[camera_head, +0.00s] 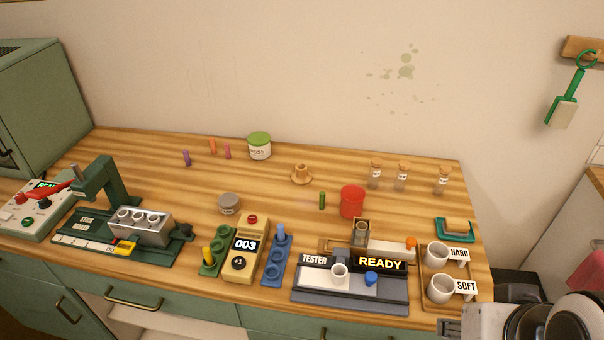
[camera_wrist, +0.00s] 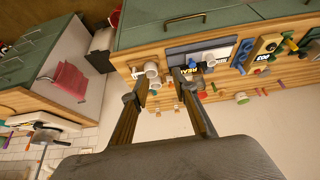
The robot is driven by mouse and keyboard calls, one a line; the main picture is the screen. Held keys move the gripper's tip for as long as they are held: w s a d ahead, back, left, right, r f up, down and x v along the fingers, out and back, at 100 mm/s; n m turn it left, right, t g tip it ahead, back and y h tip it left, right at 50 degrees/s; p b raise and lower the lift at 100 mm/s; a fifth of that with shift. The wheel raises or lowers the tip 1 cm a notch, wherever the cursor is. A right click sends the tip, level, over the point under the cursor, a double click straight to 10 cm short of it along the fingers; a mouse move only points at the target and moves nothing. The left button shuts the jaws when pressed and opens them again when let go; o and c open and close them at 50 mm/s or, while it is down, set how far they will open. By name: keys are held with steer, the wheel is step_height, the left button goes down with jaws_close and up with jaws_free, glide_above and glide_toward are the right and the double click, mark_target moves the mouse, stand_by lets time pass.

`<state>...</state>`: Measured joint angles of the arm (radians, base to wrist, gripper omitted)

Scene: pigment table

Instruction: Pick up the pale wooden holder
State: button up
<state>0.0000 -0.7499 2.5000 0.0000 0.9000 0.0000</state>
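The pale wooden holder (camera_head: 301,174) stands upright on the wooden table toward the back, right of the green-lidded jar. It is a small round piece with a wide base and a narrower raised collar. In the head view only part of my arm shows at the lower right corner, far from the holder and in front of the table. In the wrist view my gripper (camera_wrist: 159,80) is open, with its two fingers apart and nothing held between them. I cannot make out the holder clearly in the wrist view.
A red cup (camera_head: 352,201) and a green stick (camera_head: 322,200) stand in front of the holder. Corked vials (camera_head: 375,175) stand to its right. The tester (camera_head: 350,280) and two white cups (camera_head: 440,288) lie at the front right. Bare wood surrounds the holder.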

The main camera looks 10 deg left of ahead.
stand_by(0.3)
steer(key=o, duration=0.5)
steer(key=shift+w, duration=0.15)
steer(key=w+a+r+n+t, duration=0.1)
steer(key=w+a+r+t, duration=0.15)
steer(key=w, duration=1.45)
steer(key=w+a+r+n+t, duration=0.1)
steer(key=w+a+r+t, duration=0.15)
steer(key=w, duration=1.35)
steer(key=w+a+f+n+y, duration=0.2)
steer(key=w+a+f+y, duration=0.2)
steer(key=w+a+f, duration=0.3)
steer(key=w+a+f+n+y, duration=0.3)
steer(key=w+a+f, duration=0.4)
steer(key=a, duration=0.7)
steer(key=shift+w+a+y, duration=0.25)
steer(key=shift+w+y, duration=0.35)
steer(key=shift+w, duration=0.2)
